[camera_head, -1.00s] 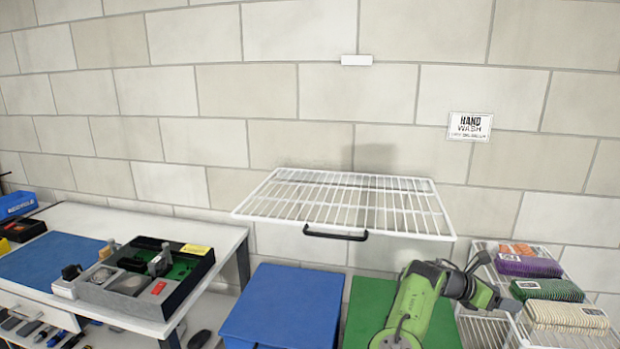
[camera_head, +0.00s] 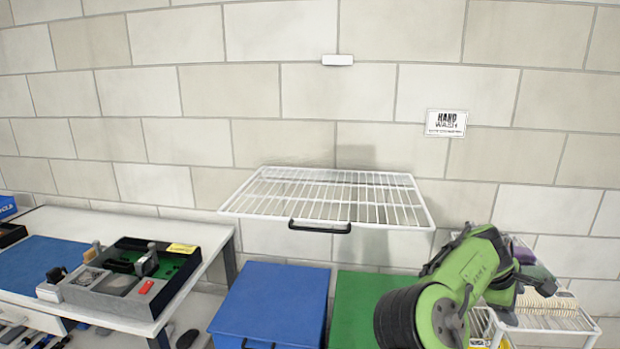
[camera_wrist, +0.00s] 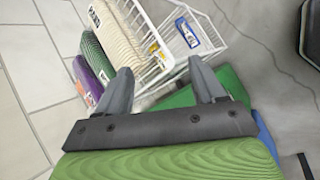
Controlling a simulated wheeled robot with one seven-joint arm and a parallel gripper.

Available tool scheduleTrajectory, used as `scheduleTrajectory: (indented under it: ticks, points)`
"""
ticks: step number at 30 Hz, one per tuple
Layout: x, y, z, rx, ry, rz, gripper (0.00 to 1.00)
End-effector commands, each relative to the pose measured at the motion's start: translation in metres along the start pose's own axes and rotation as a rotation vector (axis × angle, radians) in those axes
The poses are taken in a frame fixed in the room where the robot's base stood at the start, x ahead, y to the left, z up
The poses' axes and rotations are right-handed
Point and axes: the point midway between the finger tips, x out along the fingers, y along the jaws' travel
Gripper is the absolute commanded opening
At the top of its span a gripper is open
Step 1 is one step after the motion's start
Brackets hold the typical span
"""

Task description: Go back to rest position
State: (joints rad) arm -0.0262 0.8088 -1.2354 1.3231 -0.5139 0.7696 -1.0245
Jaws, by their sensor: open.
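My gripper (camera_wrist: 165,88) shows in the wrist view with its two grey fingers spread apart, open, with nothing between them. Beyond the fingers are a white wire rack and the green bin lid. In the head view my green and black arm is at the lower right, in front of the rack, and the gripper's fingers cannot be made out there.
A white wire shelf (camera_head: 330,205) juts from the wall. A blue bin (camera_head: 268,300) and a green bin (camera_head: 355,305) stand below it. A white wire rack (camera_head: 550,322) with packs is at right. A workbench (camera_head: 105,312) with a grey tray (camera_head: 120,300) is at left.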

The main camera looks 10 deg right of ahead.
Motion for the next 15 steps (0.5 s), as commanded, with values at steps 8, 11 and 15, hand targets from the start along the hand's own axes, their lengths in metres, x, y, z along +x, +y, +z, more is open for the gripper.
scheduleTrajectory:
  ticks: [8, 11, 15]
  points:
    - [-0.103, -0.100, -0.023, 0.554, 0.442, -0.312, 0.69]
    - [-0.154, -0.146, -0.030, 0.646, 0.544, -0.423, 0.69]
    - [-0.213, -0.214, -0.025, 0.707, 0.621, -0.519, 0.69]
